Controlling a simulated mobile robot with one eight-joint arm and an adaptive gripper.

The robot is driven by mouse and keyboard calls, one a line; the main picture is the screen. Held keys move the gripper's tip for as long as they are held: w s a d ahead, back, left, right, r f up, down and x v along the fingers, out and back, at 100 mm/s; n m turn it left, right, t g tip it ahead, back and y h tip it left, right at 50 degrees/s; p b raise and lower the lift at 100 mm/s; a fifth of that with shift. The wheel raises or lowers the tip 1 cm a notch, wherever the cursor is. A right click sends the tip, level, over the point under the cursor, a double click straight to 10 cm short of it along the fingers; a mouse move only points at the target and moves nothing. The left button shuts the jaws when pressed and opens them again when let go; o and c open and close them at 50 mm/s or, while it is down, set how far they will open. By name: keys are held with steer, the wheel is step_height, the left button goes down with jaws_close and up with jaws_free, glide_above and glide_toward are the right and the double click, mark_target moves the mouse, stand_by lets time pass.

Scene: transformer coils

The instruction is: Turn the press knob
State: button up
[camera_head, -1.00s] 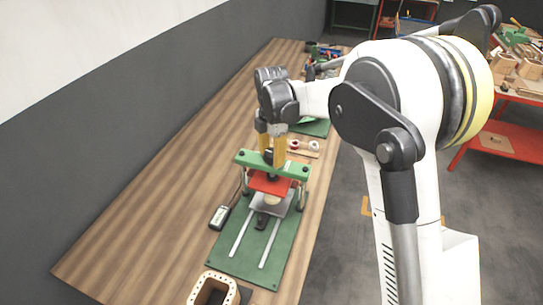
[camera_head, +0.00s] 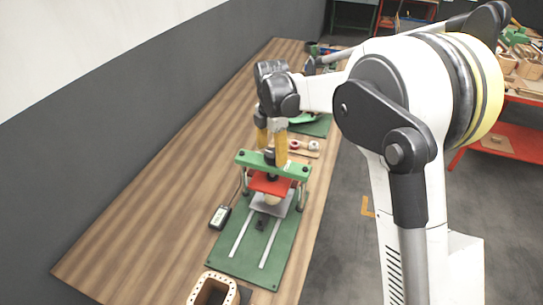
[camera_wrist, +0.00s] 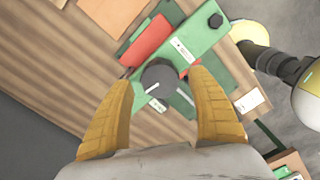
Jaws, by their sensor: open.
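The press (camera_head: 245,157) stands on a green base plate on the wooden bench, with a green crossbeam and a red plate (camera_head: 270,184) under it. Its dark round knob (camera_wrist: 159,76) with a pale pointer line shows in the wrist view, on top of the green beam. My gripper (camera_wrist: 165,92) is open, with its yellow fingers on the left and right of the knob and a gap on each side. In the head view my gripper (camera_head: 270,150) is above the crossbeam, pointing down. The knob is hard to make out there among the fingers.
A small meter (camera_head: 220,217) with a cable lies left of the press. A wooden frame with holes (camera_head: 213,290) is at the near bench edge. A wooden holder with rolls (camera_head: 304,147) is behind the press.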

mark_target(272, 153)
step_height(272, 153, up, 10)
steer(key=shift+r, duration=0.25)
steer(key=s+d+r+m+t+b, duration=0.2)
steer(key=s+d+m+t+b, duration=0.15)
steer(key=s+d+m, duration=0.8)
steer(key=s+d+f+m+t+b, duration=0.2)
steer(key=s+d+f+m, duration=0.1)
steer(key=s+f+m, duration=0.2)
steer(key=s+d+f+m+t+b, duration=0.1)
steer(key=s+d+f+m, duration=0.3)
steer(key=s+m, duration=0.4)
steer(key=shift+s+f+m+t+b, duration=0.35)
steer(key=shift+s+f+b, duration=0.25)
steer(key=shift+s+b, duration=0.5)
steer(key=shift+s, duration=0.15)
